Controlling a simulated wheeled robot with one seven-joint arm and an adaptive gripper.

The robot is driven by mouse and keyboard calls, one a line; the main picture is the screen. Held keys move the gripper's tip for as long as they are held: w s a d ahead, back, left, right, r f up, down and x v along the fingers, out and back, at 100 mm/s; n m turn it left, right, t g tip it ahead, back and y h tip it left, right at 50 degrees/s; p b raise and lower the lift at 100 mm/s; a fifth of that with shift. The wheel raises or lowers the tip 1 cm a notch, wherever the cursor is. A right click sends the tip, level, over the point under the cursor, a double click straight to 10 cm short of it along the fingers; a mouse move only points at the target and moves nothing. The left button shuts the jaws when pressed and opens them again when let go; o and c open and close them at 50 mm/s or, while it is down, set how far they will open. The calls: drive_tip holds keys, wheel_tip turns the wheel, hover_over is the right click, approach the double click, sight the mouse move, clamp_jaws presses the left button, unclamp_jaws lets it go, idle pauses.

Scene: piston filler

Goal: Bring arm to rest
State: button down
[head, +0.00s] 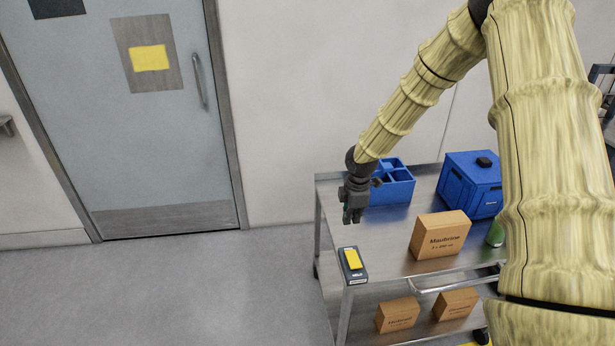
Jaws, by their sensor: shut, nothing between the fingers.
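My arm, in a pale yellow ribbed sleeve, comes down from the upper right in the head view. My gripper (353,216) is at its end, pointing down over the left part of the metal cart (390,240). The fingers are shut with nothing between them. The gripper hangs in front of a blue divided bin (396,190) and above a small grey box with a yellow top (353,260). I cannot tell its exact height over the cart top.
A brown carton (440,236) and a blue crate (470,185) stand on the cart. A green item (495,233) is partly hidden by my arm. More cartons (397,314) sit on the lower shelf. A grey door (160,180) and open floor (180,295) are at left.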

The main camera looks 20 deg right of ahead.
drive_tip(key=s+a+f+m+g+y, duration=0.15)
drive_tip(key=s+a+f+m, duration=0.65)
drive_tip(key=s+a+f, duration=0.95)
drive_tip(key=s+f+m, duration=0.3)
drive_tip(key=s+m, duration=0.1)
drive_tip(key=s, duration=0.7)
drive_tip(key=s+a+f+m+h+b, duration=0.1)
drive_tip(key=s+f+m, duration=0.2)
drive_tip(key=s, duration=0.9)
drive_tip(key=shift+a+f+m, duration=0.25)
drive_tip(key=shift+f+m, duration=0.15)
drive_tip(key=shift+f, duration=0.3)
